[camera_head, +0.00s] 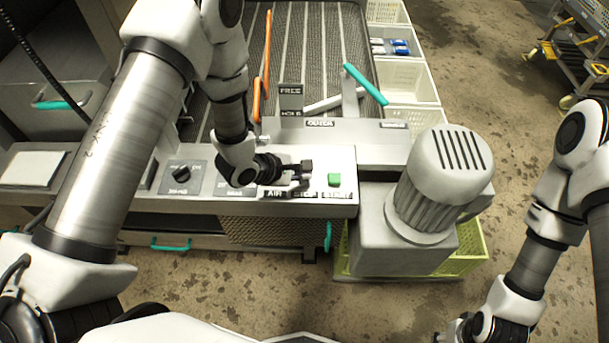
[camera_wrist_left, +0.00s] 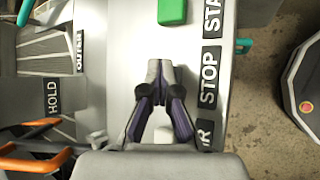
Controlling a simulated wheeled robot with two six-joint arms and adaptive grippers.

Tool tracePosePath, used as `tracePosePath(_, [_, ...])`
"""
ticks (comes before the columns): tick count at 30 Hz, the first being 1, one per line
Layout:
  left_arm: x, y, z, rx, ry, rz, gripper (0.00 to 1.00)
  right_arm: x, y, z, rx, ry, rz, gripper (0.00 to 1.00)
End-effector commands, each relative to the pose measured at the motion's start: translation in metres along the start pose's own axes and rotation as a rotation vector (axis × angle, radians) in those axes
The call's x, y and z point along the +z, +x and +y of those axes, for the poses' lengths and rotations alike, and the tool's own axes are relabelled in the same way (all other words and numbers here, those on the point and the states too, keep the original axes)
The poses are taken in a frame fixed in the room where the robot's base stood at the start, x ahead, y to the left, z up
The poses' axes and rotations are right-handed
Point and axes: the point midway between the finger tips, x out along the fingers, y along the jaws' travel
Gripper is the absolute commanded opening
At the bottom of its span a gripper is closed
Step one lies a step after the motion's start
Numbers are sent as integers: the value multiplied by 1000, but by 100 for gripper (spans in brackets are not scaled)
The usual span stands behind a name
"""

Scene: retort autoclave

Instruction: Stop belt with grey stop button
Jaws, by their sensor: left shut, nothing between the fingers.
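My left gripper (camera_head: 304,167) is shut and empty over the light control panel (camera_head: 343,160). Its fingertips also show in the left wrist view (camera_wrist_left: 160,72), level with the STOP label (camera_wrist_left: 208,76). The grey stop button cannot be made out apart from the fingertips, which cover its place; whether they touch it I cannot tell. The green start button (camera_head: 334,180) is just right of the fingertips in the head view, and also shows in the wrist view (camera_wrist_left: 172,11). A white button (camera_wrist_left: 163,134) shows between the finger links. My right gripper (camera_head: 490,332) is at the bottom right edge, partly cut off.
A black knob (camera_head: 181,173) is on the panel further left. Orange rails (camera_head: 262,70) and a teal-tipped lever (camera_head: 366,85) stand behind. A grey motor (camera_head: 437,185) stands at the panel's right. Cream crates (camera_head: 409,85) line the belt (camera_head: 310,45).

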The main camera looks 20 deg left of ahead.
Motion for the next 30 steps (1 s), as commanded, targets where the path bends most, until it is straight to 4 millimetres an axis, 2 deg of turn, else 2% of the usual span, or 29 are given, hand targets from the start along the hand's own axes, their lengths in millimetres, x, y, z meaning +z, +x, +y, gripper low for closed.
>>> tracePosePath(7, [1, -1, 1, -1, 0, 1, 0, 0, -2, 0, 0, 0, 0, 41])
tracePosePath(16, [9, -13, 10, -1, 0, 0, 0, 0, -20, 0, 0, 0, 0, 41])
tracePosePath(26, [9, -13, 10, 0, 0, 0, 0, 0, -20, 0, 0, 0, 0, 41])
tracePosePath(30, [13, -18, 14, 0, 0, 0, 0, 0, -28, 0, 0, 0, 0, 41])
